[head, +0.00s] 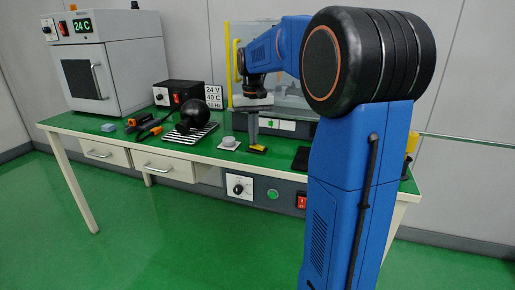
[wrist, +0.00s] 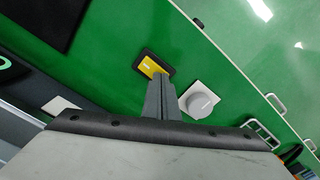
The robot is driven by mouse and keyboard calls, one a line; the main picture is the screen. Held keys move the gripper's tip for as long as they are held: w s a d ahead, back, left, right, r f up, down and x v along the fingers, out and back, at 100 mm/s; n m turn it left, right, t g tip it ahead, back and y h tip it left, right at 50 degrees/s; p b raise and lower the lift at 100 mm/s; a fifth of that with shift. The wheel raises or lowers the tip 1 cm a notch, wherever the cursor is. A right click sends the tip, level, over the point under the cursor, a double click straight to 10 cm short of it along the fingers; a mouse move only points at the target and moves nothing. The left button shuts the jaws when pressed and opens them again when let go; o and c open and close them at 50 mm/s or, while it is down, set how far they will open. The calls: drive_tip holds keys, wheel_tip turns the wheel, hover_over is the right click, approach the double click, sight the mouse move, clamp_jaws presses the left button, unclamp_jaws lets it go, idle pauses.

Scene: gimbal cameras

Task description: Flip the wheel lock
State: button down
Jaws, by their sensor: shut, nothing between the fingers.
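A small yellow piece on a black plate (wrist: 149,64) lies on the green bench top; I take it to be the wheel lock, though no label is readable. It also shows in the head view (head: 258,149) near the bench's front edge. My gripper (wrist: 161,78) is shut and empty, pointing down with its fingertips at the edge of the yellow piece. In the head view my gripper (head: 253,143) stands just above or at the piece's left end; I cannot tell whether it touches. The fingers hide a small part of the plate.
A grey round knob on a white plate (wrist: 199,101) sits close beside the fingers. A black ball on a striped base (head: 194,113) stands farther left, near orange-handled tools (head: 147,122). A clear-fronted case (head: 287,92) stands behind. A black pad (head: 301,158) lies to the right.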

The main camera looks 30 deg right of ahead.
drive_tip(key=shift+f, duration=0.35)
drive_tip(key=shift+r, duration=0.15)
wheel_tip(320, 180, up, 7)
idle(1.1)
drive_tip(key=shift+s, duration=0.1)
idle(0.3)
drive_tip(key=s+a+f+n+t, duration=0.1)
drive_tip(key=s+a+f, duration=0.1)
drive_tip(key=s+a, duration=0.45)
drive_tip(key=s+a+f+n+t, duration=0.1)
drive_tip(key=s+a+f, duration=0.25)
drive_tip(key=s, duration=0.65)
drive_tip(key=s+a+f+n+t, duration=0.1)
drive_tip(key=s+a+f, duration=0.2)
drive_tip(key=s+f, duration=0.2)
drive_tip(key=s+a+f+n+t, duration=0.1)
drive_tip(key=s+a+f, duration=0.1)
drive_tip(key=s+f, duration=0.3)
drive_tip(key=s, duration=0.3)
drive_tip(key=shift+s+a+f+t, duration=0.3)
drive_tip(key=shift+a+f+t, duration=0.05)
drive_tip(key=shift+a+t, duration=0.05)
